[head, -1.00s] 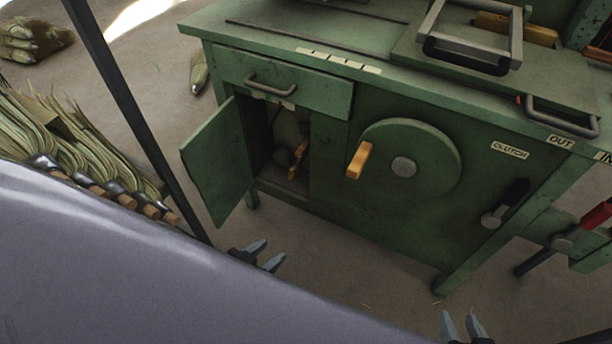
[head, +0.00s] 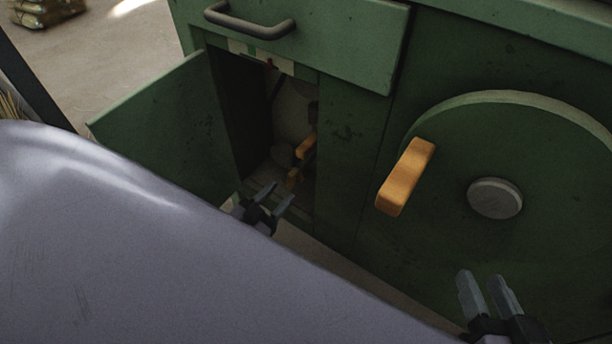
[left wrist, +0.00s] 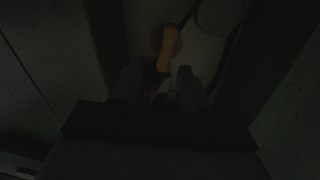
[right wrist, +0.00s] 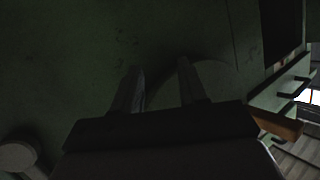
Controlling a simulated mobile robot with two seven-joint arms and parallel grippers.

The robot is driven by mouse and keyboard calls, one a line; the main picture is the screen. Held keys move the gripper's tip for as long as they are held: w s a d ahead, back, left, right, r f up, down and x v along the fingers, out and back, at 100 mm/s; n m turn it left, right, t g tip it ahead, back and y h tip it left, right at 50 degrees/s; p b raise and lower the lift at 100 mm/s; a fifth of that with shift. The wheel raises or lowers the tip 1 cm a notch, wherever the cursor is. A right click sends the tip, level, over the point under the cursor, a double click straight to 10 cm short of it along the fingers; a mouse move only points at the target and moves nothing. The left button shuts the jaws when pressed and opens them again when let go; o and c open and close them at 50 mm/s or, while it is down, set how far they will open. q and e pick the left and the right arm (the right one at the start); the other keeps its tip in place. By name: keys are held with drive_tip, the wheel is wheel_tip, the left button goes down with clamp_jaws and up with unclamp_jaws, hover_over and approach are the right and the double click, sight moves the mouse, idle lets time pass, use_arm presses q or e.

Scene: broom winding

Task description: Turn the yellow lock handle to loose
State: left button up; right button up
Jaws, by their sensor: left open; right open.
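A yellow-orange handle (head: 306,147) shows inside the dark open compartment of the green cabinet. A second yellow-orange piece is just below it; I cannot tell if they are one part. My left gripper (head: 277,195) is open and empty at the compartment's opening, below and in front of the handle. That view is very dark. My right gripper (head: 483,282) is open and empty in front of the cabinet, below the wheel's hub.
The open cabinet door (head: 165,135) stands left of the compartment. A drawer (head: 345,45) with a grey handle is above it. A large green wheel (head: 560,150) with an orange crank grip (head: 405,178) and grey hub (head: 495,198) is at the right.

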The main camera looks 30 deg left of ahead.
sight(288, 183)
use_arm(q)
drive_tip(key=shift+w+a+f+b, duration=0.3)
drive_tip(key=shift+w+f, duration=0.25)
drive_tip(key=shift+w, duration=0.25)
drive_tip(key=w+b, duration=0.2)
drive_tip(key=w, duration=0.3)
drive_tip(key=shift+w+d, duration=0.15)
drive_tip(key=shift+w, duration=0.1)
drive_tip(key=shift+w+d+r+b, duration=0.1)
drive_tip(key=shift+w+b, duration=0.25)
drive_tip(key=shift+w, duration=0.35)
use_arm(e)
drive_tip(key=shift+w+d+f+n+t, duration=0.1)
drive_tip(key=shift+w+d+n+t, duration=0.05)
drive_tip(key=shift+d+n+t, duration=0.45)
use_arm(q)
drive_tip(key=c, duration=0.7)
